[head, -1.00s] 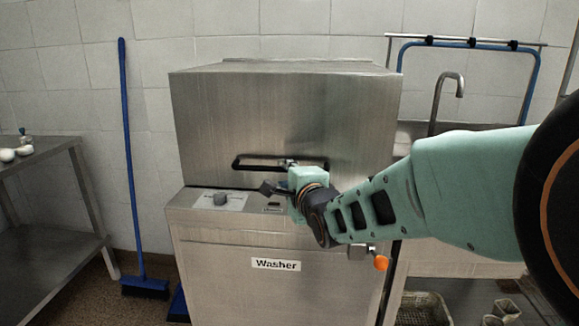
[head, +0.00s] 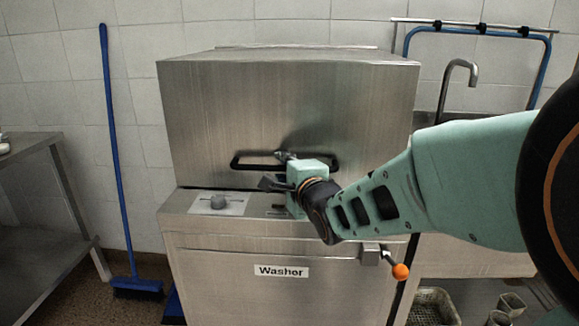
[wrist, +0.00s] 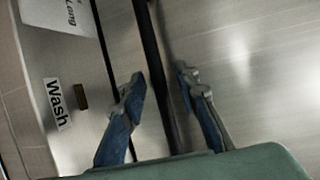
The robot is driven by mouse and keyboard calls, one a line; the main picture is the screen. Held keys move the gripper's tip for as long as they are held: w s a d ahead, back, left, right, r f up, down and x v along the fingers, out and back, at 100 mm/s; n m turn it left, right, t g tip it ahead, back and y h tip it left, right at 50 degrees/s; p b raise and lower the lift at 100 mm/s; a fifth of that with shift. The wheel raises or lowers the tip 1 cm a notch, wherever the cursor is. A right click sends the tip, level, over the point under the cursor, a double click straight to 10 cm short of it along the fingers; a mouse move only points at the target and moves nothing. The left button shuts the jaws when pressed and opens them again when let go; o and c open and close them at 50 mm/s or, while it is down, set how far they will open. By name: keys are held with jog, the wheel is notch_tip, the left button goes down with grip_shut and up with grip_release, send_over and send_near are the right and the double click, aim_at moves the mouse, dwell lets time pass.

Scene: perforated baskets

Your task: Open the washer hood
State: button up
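The washer hood (head: 230,105) is a large steel box with its lower edge down at the washer body (head: 225,295); it looks closed. A black horizontal bar handle (head: 245,166) runs across the lower front of the hood. My gripper (head: 276,171) is at the middle of this handle. In the wrist view the fingers of my gripper (wrist: 160,85) are apart, one on each side of the dark handle bar (wrist: 152,60). Gaps show between the bar and both fingers. My gripper hides part of the handle in the head view.
An orange-tipped lever (head: 400,271) sticks out at the washer's right front. A sink tap (head: 457,75) stands to the right, a blue broom (head: 117,160) and a steel table (head: 35,160) to the left.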

jog(key=shift+c, duration=0.7)
grip_shut()
jog(key=shift+r, duration=0.1)
